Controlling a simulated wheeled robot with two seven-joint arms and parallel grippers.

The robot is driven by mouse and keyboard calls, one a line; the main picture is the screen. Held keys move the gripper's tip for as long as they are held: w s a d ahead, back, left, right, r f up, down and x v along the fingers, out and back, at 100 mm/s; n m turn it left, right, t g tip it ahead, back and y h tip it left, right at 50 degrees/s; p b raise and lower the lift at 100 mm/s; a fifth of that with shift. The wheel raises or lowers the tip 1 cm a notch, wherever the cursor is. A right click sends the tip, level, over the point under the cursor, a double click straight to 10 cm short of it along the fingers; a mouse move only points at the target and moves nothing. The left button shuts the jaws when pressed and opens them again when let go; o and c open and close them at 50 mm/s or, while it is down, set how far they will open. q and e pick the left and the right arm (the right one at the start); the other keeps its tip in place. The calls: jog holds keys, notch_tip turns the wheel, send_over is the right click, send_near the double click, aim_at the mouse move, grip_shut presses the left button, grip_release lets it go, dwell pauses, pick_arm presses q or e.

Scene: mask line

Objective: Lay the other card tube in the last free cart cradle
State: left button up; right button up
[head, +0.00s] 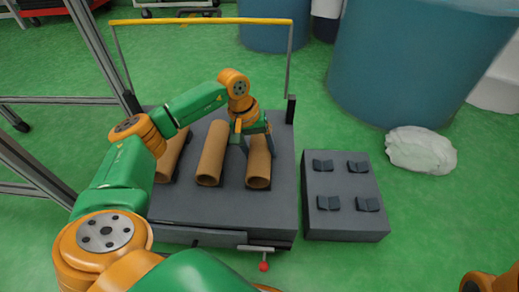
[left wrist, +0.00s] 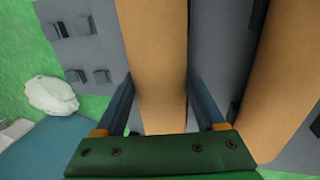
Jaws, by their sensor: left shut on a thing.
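Three brown card tubes lie side by side on the grey cart (head: 225,215): a left tube (head: 168,165), a middle tube (head: 211,152) and a right tube (head: 258,172). My left gripper (head: 258,146) reaches down over the right tube and is shut on it, one finger on each side. In the left wrist view the held tube (left wrist: 158,60) runs between the fingers, with the middle tube (left wrist: 285,75) apart to its right. The held tube's underside is hidden, so I cannot tell whether it rests in a cradle. My right gripper is out of view.
A grey block (head: 345,222) with empty dark cradles stands on the floor right of the cart. A yellow-topped handle frame (head: 205,21) rises behind the cart. A blue drum (head: 415,65) and a white bag (head: 421,149) stand beyond the block. A metal frame is at left.

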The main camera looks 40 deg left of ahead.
pick_arm(q)
jog(key=shift+f, duration=0.2)
jog(key=o, duration=1.4)
jog(key=shift+c, duration=0.2)
